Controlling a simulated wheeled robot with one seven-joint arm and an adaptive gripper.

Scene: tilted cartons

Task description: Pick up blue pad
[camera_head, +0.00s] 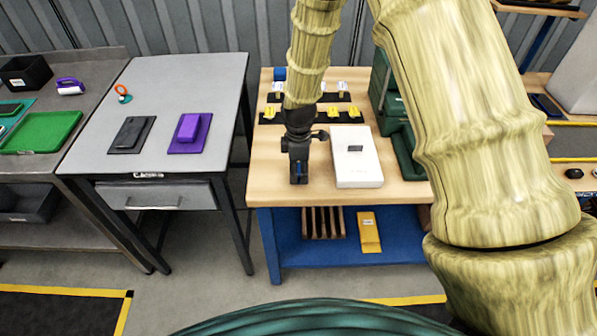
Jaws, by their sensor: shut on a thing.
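My gripper (299,178) is black and points down over the front left part of the wooden-topped workbench (263,178). It is shut on the blue pad (301,168), of which only a small blue patch shows between the dark fingers. The rest of the pad is hidden by the fingers. I cannot tell whether the pad touches the bench top.
A white box (356,157) stands close to the right of my gripper. Yellow items (333,112) on dark strips lie behind it, with a green case (386,88) at back right. A grey table (82,160) with a purple block (188,127) stands left, across a gap.

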